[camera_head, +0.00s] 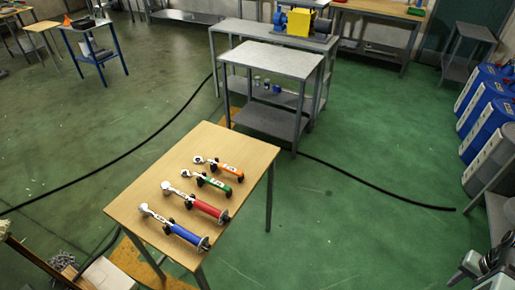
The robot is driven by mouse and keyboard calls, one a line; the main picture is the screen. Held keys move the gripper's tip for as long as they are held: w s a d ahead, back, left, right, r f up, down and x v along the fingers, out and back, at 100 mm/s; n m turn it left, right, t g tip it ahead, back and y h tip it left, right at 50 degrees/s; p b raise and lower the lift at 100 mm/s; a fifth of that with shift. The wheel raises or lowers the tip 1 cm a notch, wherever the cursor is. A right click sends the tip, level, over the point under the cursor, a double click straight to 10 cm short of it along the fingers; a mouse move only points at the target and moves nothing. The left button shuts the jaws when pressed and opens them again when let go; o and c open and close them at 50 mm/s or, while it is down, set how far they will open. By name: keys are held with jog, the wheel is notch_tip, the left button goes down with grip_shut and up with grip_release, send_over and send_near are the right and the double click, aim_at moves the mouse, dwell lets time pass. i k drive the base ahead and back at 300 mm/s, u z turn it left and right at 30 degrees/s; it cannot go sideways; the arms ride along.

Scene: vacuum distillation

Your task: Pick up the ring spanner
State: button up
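Several hand tools lie side by side on a wooden-topped table, with their metal heads to the left and their coloured handles to the right. The tools have an orange handle (229,169), a green handle (215,184), a red handle (207,208) and a blue handle (186,235). The heads are too small to tell which one is the ring spanner. What looks like my gripper (482,264) is at the bottom right corner, partly cut off and far from the tools. I cannot tell its opening.
The wooden table (243,142) has bare top around the tools. A grey metal table (270,58) stands behind it. Black cables (390,192) cross the green floor. The floor right of the wooden table is otherwise open.

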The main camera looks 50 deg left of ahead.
aim_at(221, 165)
jog(key=z, duration=0.05)
jog(key=i, duration=1.4)
jog(key=u, duration=4.35)
jog(key=i, duration=1.05)
